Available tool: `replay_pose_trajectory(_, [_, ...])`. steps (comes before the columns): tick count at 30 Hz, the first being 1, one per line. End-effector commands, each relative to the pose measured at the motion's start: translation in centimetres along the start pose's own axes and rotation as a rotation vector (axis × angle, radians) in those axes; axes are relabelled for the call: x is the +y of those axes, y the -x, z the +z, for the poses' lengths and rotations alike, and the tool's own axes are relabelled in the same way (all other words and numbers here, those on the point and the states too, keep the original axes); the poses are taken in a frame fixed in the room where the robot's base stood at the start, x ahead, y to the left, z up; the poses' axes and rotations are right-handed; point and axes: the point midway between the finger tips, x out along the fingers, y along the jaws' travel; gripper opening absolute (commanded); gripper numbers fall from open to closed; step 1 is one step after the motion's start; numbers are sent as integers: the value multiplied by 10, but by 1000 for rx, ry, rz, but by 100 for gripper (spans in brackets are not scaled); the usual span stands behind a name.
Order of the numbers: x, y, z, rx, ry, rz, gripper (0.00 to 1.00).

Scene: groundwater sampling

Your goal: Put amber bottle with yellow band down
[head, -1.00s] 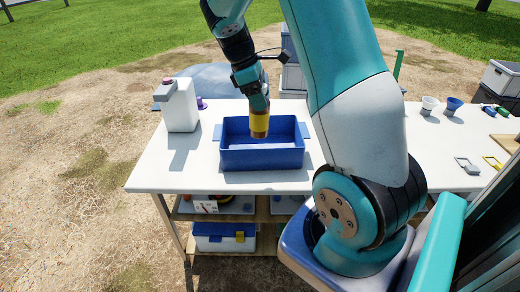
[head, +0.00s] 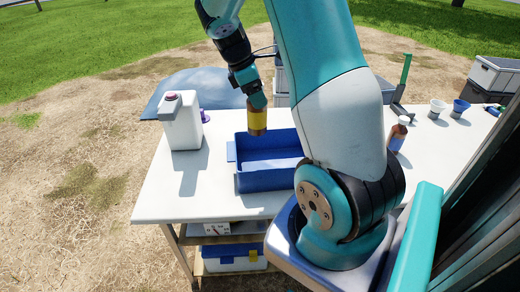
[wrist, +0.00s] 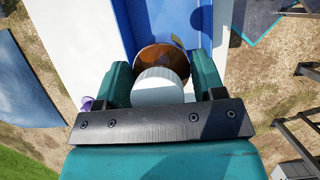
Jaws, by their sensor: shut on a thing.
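The amber bottle with yellow band (head: 257,120) hangs upright from my gripper (head: 257,102) in the head view, over the left part of the blue bin. My gripper is shut on the bottle's upper part. In the wrist view the bottle's white cap (wrist: 160,85) is between the two fingers, with the amber shoulder (wrist: 152,58) beyond it. The blue bin (head: 268,180) stands on the white table (head: 165,205). The bottle appears above or at the bin's rim; its exact height is unclear.
A white jug (head: 181,122) stands left of the bin. Another amber bottle (head: 397,136) stands right, partly behind my arm. White (head: 437,108) and blue (head: 459,107) cups stand farther right. The table's front left is clear.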

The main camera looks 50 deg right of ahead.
Motion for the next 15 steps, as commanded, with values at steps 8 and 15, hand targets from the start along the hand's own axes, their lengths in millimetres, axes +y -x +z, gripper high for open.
replay_pose_trajectory(8, [-1, -74, -29, -2, 0, -6, 10])
replay_pose_trajectory(15, [0, -110, -46, -1, 0, -1, 10])
